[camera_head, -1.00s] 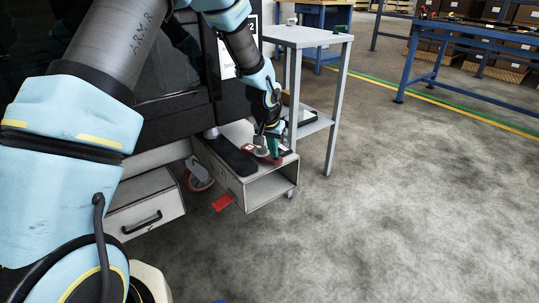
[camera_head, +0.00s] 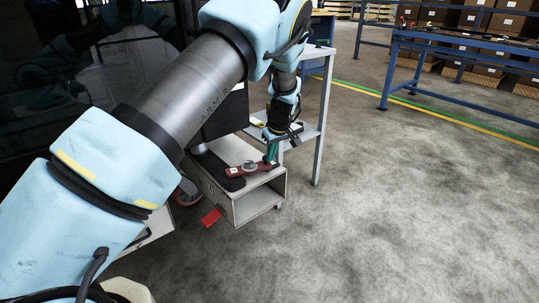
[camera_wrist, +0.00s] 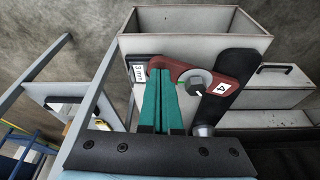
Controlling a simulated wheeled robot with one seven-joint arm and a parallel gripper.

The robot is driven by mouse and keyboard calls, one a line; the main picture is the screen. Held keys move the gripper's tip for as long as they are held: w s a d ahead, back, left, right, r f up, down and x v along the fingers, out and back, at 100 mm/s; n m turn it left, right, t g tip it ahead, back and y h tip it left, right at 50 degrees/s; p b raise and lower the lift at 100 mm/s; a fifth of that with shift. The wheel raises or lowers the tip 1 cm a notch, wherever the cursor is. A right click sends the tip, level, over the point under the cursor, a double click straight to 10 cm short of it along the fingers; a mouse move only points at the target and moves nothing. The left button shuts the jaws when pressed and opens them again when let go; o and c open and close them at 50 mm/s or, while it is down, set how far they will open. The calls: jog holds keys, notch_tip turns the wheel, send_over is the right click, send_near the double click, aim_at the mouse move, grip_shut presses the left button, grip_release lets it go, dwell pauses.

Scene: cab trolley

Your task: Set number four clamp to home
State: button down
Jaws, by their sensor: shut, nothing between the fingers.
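The number four clamp is a dark red bar (camera_head: 249,168) with a round grey knob, on top of an open-ended grey box. In the wrist view the clamp (camera_wrist: 238,71) shows a white "4" tag on its right end, and its bolt head (camera_wrist: 194,82) sits mid-bar. A black plate with a small white label (camera_wrist: 138,73) lies beside the bar's left end; its lettering is hard to read. My gripper (camera_head: 272,155) has green fingers, shut and empty, at the bar's end away from the tag. In the wrist view the gripper (camera_wrist: 161,73) overlaps that end; contact is unclear.
The grey box (camera_head: 250,208) has a black pad (camera_head: 219,168) on top and a red tab (camera_head: 211,217) low beside it. A grey shelf stand (camera_head: 324,115) rises close behind my gripper. Blue workbenches (camera_head: 455,45) stand farther back. The floor at right is clear.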

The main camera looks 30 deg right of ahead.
jog(key=shift+w+d+n+y+p, duration=0.2)
jog(key=shift+w+n, duration=0.15)
jog(key=shift+n, duration=0.2)
jog(key=shift+w+d+n+y+p, duration=0.2)
jog(key=shift+w+n, duration=0.1)
jog(key=shift+n, duration=0.25)
jog(key=shift+w, duration=0.4)
